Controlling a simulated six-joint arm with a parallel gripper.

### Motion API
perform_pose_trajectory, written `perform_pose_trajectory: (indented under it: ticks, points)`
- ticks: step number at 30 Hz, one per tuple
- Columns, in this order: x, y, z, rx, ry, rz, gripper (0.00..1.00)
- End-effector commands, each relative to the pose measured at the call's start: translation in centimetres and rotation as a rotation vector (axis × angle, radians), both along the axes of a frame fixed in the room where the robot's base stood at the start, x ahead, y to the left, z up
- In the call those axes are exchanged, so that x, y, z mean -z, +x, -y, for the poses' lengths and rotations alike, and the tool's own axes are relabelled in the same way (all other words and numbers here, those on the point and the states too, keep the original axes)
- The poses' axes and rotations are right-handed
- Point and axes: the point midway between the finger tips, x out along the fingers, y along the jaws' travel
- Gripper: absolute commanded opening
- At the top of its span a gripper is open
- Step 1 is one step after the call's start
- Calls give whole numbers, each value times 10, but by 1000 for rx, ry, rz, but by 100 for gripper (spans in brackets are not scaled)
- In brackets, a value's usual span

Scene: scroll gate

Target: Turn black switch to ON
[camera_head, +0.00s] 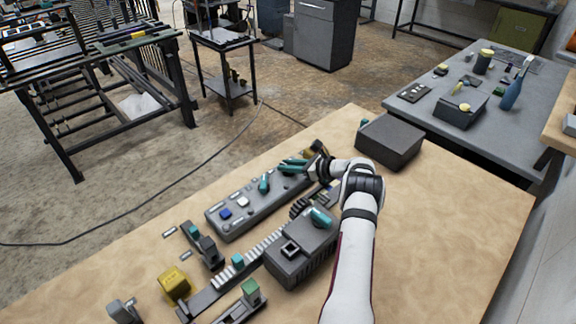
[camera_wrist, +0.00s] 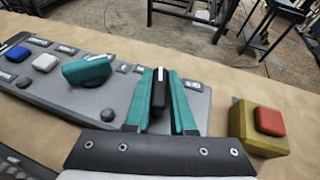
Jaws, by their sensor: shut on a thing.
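My gripper (camera_wrist: 161,98) has teal fingers and is shut on the black switch (camera_wrist: 159,88), a knob with a white line on its top, at the right end of the grey control panel (camera_wrist: 108,98). In the wrist view the white line points away from me. The panel also shows in the head view (camera_head: 237,224), with my gripper (camera_head: 296,166) over its far end. The fingers hide the knob there. The labels around the switch are mostly covered or too small to read.
On the panel, a teal knob (camera_wrist: 86,70) stands left of the black switch, with white (camera_wrist: 45,62) and blue (camera_wrist: 17,53) buttons beyond. A yellow box with a red button (camera_wrist: 270,122) stands close right of my gripper. A grey box (camera_head: 390,140) and a machine block (camera_head: 300,252) stand near my arm.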

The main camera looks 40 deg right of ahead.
Motion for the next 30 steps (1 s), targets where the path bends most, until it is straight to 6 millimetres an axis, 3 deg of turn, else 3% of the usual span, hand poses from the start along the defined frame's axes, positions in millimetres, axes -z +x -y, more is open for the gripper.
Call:
perform_pose_trajectory:
  ticks: [25, 26, 30]
  points:
    - [-1, 0, 0, -134, 0, 3, 0]
    - [-2, 0, 0, -134, 0, 3, 24]
    - [-1, 0, 0, -134, 0, 2, 49]
